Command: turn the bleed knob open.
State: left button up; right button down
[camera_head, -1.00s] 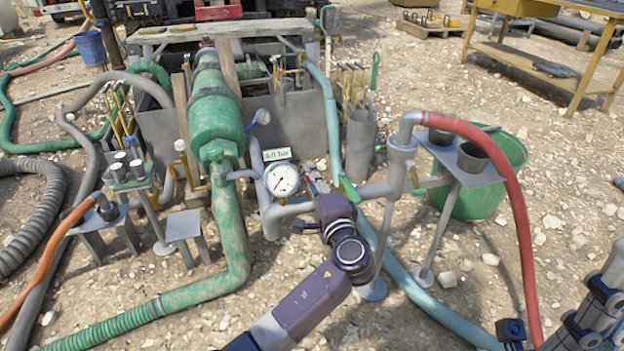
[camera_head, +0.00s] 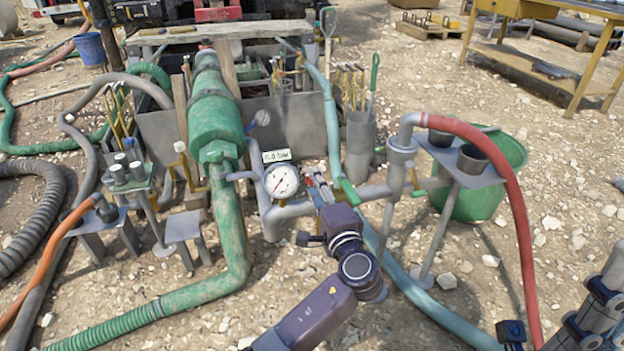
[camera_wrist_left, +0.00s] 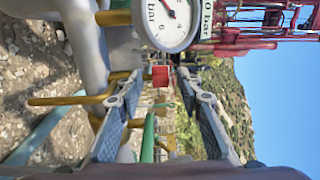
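The pressure gauge (camera_head: 281,181) has a white dial and a small "0.0 bar" sign above it, on grey pipework right of the green pump. In the left wrist view the gauge (camera_wrist_left: 168,18) is at the top. A small red knob (camera_wrist_left: 160,76) shows just below it, between the fingertips in the picture; I cannot tell if it is the bleed knob or how far off it is. My left gripper (camera_head: 319,190) is beside the gauge, to its right. In the wrist view the left gripper's fingers (camera_wrist_left: 160,88) are apart, with nothing clearly held.
The green pump (camera_head: 215,120) and its pipe stand left of the gauge. A grey standpipe (camera_head: 400,165) with a red hose (camera_head: 510,190) rises to the right. A yellow-handled valve lever (camera_wrist_left: 70,100) lies left of the fingers. Open gravel lies in front.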

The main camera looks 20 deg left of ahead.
pick_arm(q)
jog(key=v, duration=0.9)
